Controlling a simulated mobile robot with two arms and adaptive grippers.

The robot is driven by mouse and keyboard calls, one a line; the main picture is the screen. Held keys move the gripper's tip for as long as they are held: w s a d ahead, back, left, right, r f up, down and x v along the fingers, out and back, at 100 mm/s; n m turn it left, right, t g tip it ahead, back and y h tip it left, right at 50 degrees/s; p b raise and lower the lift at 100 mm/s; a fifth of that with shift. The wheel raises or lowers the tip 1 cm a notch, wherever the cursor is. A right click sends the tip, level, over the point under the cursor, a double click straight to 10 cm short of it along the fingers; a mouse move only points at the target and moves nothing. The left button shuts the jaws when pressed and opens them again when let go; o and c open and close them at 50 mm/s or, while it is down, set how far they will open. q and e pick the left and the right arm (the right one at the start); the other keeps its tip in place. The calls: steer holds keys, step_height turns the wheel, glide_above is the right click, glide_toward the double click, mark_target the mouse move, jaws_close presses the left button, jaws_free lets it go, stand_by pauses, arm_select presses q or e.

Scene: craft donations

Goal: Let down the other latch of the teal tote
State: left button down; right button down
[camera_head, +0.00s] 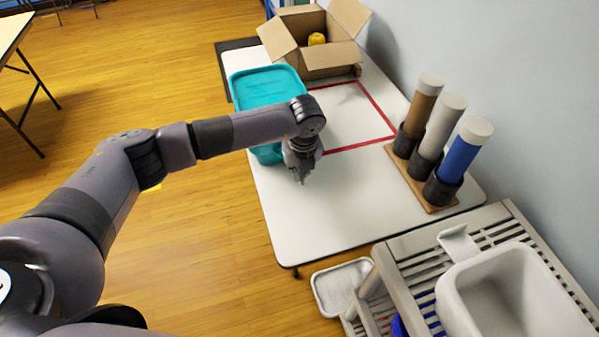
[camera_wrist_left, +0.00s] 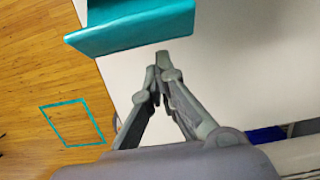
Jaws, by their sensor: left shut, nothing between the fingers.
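The teal tote (camera_head: 265,88) stands on the left part of the white table, with its teal lid on top. My left arm passes in front of it and hides much of its near side. In the left wrist view a teal part of the tote (camera_wrist_left: 135,30) shows at the top as a slanted panel; I cannot tell whether it is a latch. No latch can be made out in the head view. My left gripper (camera_head: 302,178) points down beside the tote's near right corner, over bare table. In the left wrist view its fingertips (camera_wrist_left: 162,62) are together and empty, apart from the teal panel.
An open cardboard box (camera_head: 318,50) with a yellow item (camera_head: 316,39) stands behind the tote. Red tape (camera_head: 372,108) marks the table (camera_head: 300,225). Several capped tubes stand in a wooden rack (camera_head: 420,180) at right. A slatted cart (camera_head: 405,262) holds a white bin (camera_head: 515,295).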

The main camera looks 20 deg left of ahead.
arm_select(q)
steer(key=shift+f, duration=0.1)
steer(key=shift+s+d+f+b, duration=0.1)
steer(key=shift+f+b, duration=0.45)
steer(key=shift+f, duration=0.05)
steer(key=shift+s+f+b, duration=0.1)
steer(key=shift+f+b, duration=0.45)
steer(key=shift+f, duration=0.1)
stand_by(0.3)
steer(key=shift+s+d+f+b, duration=0.15)
steer(key=shift+f+b, duration=0.35)
steer(key=shift+f, duration=0.15)
steer(key=shift+s+f+b, duration=0.1)
steer(key=shift+f+b, duration=0.4)
steer(key=shift+f, duration=0.15)
